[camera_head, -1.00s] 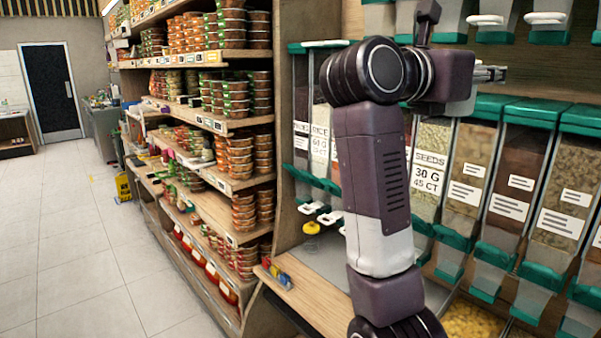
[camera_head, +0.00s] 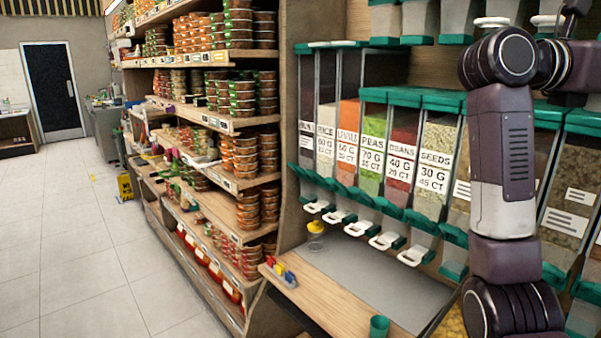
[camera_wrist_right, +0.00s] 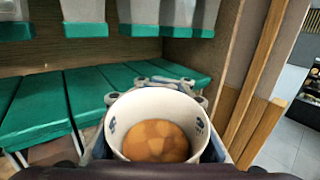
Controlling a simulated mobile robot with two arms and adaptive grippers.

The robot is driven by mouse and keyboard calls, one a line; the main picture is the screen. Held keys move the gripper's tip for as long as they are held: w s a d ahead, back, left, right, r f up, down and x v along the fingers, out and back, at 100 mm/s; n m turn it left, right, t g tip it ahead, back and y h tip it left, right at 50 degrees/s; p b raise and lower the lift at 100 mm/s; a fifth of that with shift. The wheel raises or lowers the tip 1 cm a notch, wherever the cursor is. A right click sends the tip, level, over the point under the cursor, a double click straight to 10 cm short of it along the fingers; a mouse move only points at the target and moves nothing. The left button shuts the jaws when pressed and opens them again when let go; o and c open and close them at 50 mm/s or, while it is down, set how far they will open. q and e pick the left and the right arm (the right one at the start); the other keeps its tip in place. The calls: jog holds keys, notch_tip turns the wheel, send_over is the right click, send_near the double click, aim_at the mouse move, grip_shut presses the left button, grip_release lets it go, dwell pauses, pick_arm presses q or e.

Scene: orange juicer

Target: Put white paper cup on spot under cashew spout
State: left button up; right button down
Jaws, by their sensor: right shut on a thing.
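The white paper cup (camera_wrist_right: 140,104) is in my right gripper (camera_wrist_right: 156,97) in the right wrist view, with its open mouth toward the camera. Light brown and orange contents lie at its bottom. The gripper is shut on it, one finger on each side. In the head view my right arm is at the right, and its gripper is past the right edge. No cashew label is readable; the leftmost dispenser's label (camera_head: 305,136) is too small to read surely. My left gripper is not in view.
A row of dispensers, including peas (camera_head: 373,150) and seeds (camera_head: 433,170), has white-handled spouts above a grey surface (camera_head: 350,262). A small yellow item (camera_head: 316,240) stands under the left spouts. A green cup (camera_head: 379,327) is at the front. Shelves (camera_head: 215,205) stand left.

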jog(key=s+d+r+m+g+y, duration=0.1)
jog(key=s+d+r+m+g, duration=0.2)
jog(key=s+d, duration=0.45)
jog(key=s+d+r+m+g, duration=0.1)
jog(key=s+d+m+g, duration=0.1)
jog(key=s+d+g, duration=0.45)
jog(key=w+a+f+n+t, duration=0.7)
jog(key=w+a+f+t, duration=0.75)
jog(key=f, duration=0.55)
jog(key=s+a+f+n+t+y, duration=0.1)
jog(key=a+f+n+t+y, duration=0.45)
jog(key=a+f, duration=0.5)
jog(key=s+a+f+n+t+y, duration=0.1)
jog(key=a+f+n+t+y, duration=0.6)
jog(key=f, duration=0.7)
jog(key=s+a+f+n+y, duration=0.2)
jog(key=s+a+f+y, duration=0.2)
jog(key=s+a+f, duration=0.6)
jog(key=s+a, duration=0.2)
jog(key=shift+s+f+n+y, duration=0.3)
jog(key=shift+f+n+y, duration=0.05)
jog(key=shift+f, duration=0.05)
